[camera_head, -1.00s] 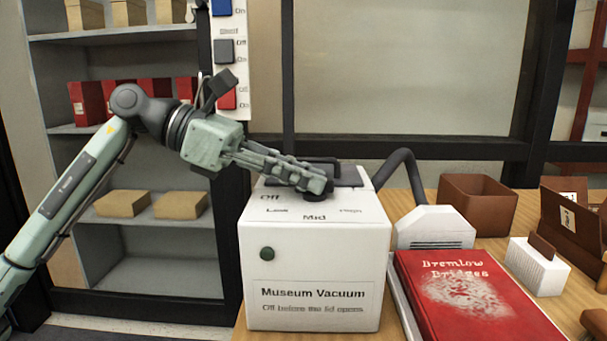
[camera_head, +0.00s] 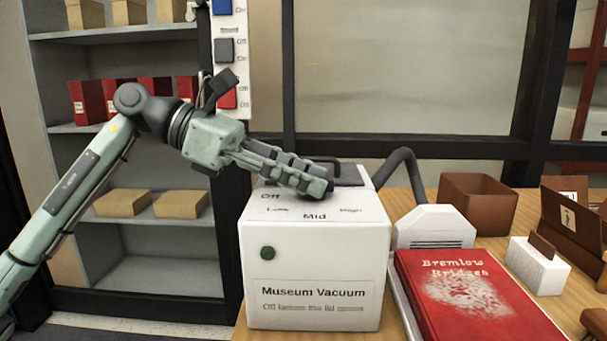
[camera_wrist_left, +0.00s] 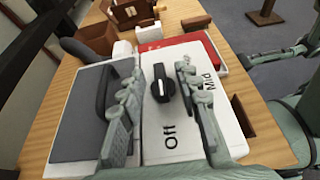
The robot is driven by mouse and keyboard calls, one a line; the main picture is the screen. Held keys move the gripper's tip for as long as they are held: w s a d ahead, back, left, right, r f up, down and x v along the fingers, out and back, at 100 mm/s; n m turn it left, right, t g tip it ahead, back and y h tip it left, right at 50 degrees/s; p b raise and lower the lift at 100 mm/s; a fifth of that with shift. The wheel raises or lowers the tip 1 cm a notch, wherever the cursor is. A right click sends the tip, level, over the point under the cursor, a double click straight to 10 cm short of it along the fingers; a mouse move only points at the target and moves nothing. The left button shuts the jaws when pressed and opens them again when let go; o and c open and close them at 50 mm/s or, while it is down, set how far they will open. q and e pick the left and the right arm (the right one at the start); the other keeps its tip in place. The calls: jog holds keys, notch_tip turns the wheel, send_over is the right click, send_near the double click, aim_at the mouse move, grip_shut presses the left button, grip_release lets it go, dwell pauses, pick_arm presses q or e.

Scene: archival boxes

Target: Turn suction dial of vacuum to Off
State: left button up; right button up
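The white museum vacuum (camera_head: 315,265) stands on the table, with Off, Low, Mid and High printed on its top. In the left wrist view its black suction dial (camera_wrist_left: 162,84) shows, with a small white mark on it, near the Off (camera_wrist_left: 170,135) and Mid (camera_wrist_left: 208,80) labels. My left gripper (camera_head: 318,186) is over the vacuum's top and hides the dial in the head view. In the left wrist view its open fingers (camera_wrist_left: 158,80) stand on either side of the dial, with visible gaps. Part of my right arm (camera_wrist_left: 280,56) shows at the right edge there.
A red book (camera_head: 470,295) lies right of the vacuum. A white nozzle unit (camera_head: 435,228) with a dark hose (camera_head: 400,160) stands behind it. A brown open box (camera_head: 478,205) is further right. A wall switch panel (camera_head: 229,55) is behind my left arm.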

pick_arm(q)
jog(key=v, duration=1.2)
